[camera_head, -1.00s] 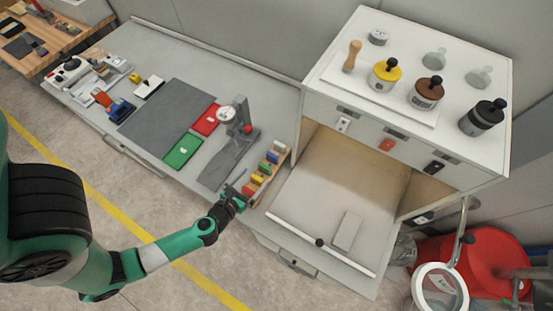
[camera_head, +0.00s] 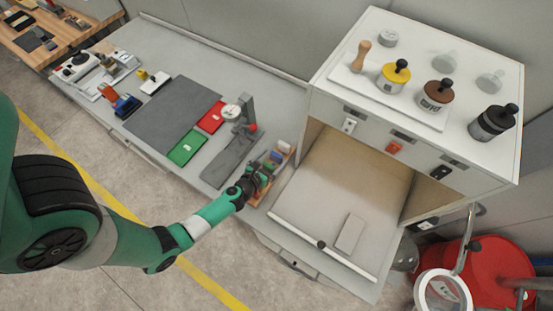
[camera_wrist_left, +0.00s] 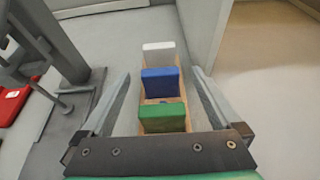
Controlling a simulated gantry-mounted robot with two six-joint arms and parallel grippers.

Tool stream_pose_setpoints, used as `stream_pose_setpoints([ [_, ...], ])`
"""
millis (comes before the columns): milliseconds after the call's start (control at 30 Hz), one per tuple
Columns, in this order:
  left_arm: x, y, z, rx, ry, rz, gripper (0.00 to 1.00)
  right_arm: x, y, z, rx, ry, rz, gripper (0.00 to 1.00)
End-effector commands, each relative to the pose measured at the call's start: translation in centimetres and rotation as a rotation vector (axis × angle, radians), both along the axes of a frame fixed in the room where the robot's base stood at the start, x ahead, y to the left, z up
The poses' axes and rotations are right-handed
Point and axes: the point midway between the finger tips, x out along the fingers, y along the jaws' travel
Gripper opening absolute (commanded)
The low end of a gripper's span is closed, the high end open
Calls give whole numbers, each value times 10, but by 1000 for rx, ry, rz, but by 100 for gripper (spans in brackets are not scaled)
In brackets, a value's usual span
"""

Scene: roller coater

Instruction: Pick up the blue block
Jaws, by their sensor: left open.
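The blue block (camera_wrist_left: 161,84) stands upright in a narrow wooden rack (camera_wrist_left: 148,126), between a white block (camera_wrist_left: 159,54) behind it and a green block (camera_wrist_left: 162,115) nearer my wrist. My left gripper (camera_wrist_left: 161,74) is open, with one finger on each side of the row. I cannot tell whether a finger touches a block. In the head view my left gripper (camera_head: 258,180) is over the near part of the rack and hides some of the blocks. My right gripper is not in view.
A dial gauge stand (camera_head: 247,112) is left of the rack. A white cabinet (camera_head: 400,150) with an open front stands close on the right. Green (camera_head: 187,147) and red (camera_head: 211,116) flat pieces lie left on the bench. Clear bench shows behind the stand.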

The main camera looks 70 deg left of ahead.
Motion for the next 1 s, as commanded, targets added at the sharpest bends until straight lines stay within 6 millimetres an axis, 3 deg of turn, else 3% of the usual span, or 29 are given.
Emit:
stream_pose_setpoints([
  [100,0,0,0,0,0,0,98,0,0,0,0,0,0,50],
  [600,0,0,1,0,0,0,8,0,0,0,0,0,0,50],
  [1000,0,0,11,1,-1,0,7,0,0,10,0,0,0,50],
])
